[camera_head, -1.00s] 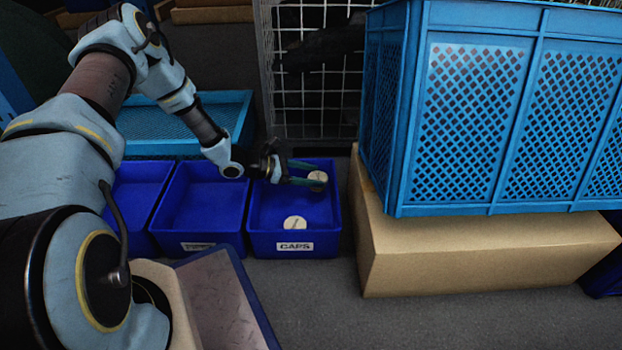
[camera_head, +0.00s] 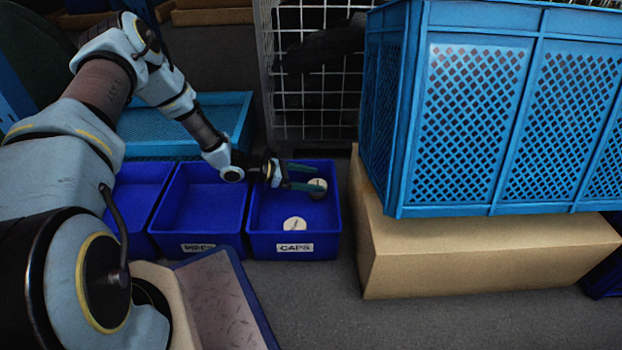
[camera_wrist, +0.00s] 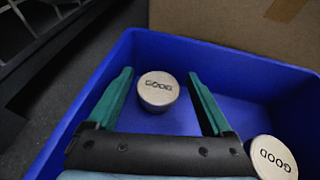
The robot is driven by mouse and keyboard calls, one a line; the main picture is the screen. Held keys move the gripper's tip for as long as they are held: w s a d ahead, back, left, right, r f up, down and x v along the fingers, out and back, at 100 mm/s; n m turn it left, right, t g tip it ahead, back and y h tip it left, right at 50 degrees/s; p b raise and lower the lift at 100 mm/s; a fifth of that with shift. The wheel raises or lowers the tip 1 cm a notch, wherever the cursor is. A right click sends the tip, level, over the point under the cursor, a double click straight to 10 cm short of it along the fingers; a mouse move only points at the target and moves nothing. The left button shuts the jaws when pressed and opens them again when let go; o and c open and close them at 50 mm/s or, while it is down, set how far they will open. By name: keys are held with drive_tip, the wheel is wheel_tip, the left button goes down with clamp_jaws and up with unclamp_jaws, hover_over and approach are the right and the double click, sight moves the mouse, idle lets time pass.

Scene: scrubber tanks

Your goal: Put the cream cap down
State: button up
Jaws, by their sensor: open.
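A cream cap (camera_head: 317,191) rests in the blue bin labelled CAPS (camera_head: 264,239), towards its back right. In the wrist view this cap (camera_wrist: 157,94) shows a face marked GOOD and stands between the spread fingers, with visible gaps on both sides. My gripper (camera_head: 319,178) is open above the bin and holds nothing; its green fingers also show in the wrist view (camera_wrist: 160,73). A second cream cap (camera_head: 295,224) lies near the bin's front; in the wrist view it (camera_wrist: 272,158) is at the lower right, also marked GOOD.
Two more blue bins, one in the middle (camera_head: 200,205) and one at the left (camera_head: 138,200), stand left of the CAPS bin. A cardboard box (camera_head: 480,250) bearing a large blue crate (camera_head: 480,120) stands close at the right. A wire mesh cage (camera_head: 315,75) is behind.

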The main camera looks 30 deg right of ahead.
drive_tip(key=shift+r, duration=0.55)
drive_tip(key=p+v, duration=0.5)
drive_tip(key=v, duration=0.7)
drive_tip(key=shift+p, duration=0.3)
drive_tip(key=s+a+r+m+t+y, duration=0.3)
drive_tip(key=a+r+m+y, duration=0.3)
drive_tip(key=a+r, duration=0.7)
drive_tip(key=s+a+r+m+t+y, duration=0.2)
drive_tip(key=s+a+r+m+y, duration=0.4)
drive_tip(key=a+r+m, duration=0.3)
drive_tip(key=a+r, duration=0.4)
drive_tip(key=a, duration=0.4)
drive_tip(key=shift+r+m+t+y, duration=0.25)
drive_tip(key=shift+m+t+y, duration=0.05)
drive_tip(key=shift+m+t, duration=0.1)
drive_tip(key=shift+s+a, duration=0.1)
